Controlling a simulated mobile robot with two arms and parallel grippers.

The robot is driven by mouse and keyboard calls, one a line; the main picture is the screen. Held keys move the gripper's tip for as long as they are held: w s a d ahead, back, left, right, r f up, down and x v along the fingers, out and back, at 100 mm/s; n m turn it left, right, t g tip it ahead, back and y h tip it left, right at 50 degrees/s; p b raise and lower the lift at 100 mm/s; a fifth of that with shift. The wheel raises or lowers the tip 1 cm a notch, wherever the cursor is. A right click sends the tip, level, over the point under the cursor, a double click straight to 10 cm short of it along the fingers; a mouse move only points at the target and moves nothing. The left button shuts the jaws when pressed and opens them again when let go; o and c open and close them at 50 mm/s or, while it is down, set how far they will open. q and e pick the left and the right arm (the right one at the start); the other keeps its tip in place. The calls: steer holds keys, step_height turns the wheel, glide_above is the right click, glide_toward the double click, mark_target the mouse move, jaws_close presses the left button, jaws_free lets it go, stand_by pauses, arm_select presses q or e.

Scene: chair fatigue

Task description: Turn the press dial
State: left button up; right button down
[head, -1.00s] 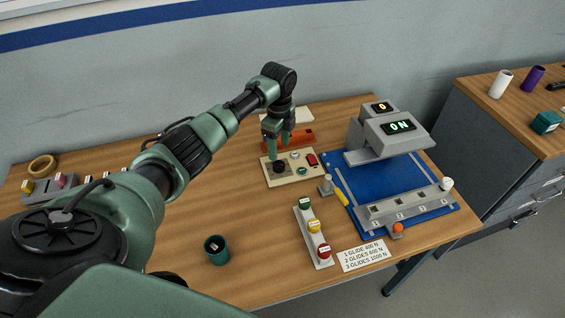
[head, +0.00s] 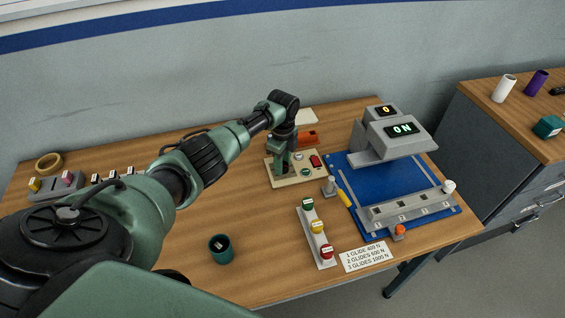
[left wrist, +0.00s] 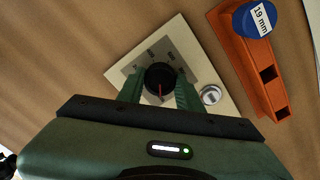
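The press dial (left wrist: 160,80) is a round black knob with a red pointer line, set on a grey plate of the cream control panel (head: 285,181). The panel also shows in the left wrist view (left wrist: 176,32). My left gripper (head: 279,173) points down over the panel's left part and hides the dial in the head view. In the left wrist view its two green fingers (left wrist: 160,88) stand on either side of the dial, apart, with little or no gap to it. Contact cannot be told. The press (head: 398,138) shows "0" and "0N". My right gripper is not in view.
An orange block (head: 308,138) lies behind the panel. A teal cup (head: 221,250) is front left. The table's middle left is clear.

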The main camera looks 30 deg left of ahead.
arm_select(q)
jaws_close()
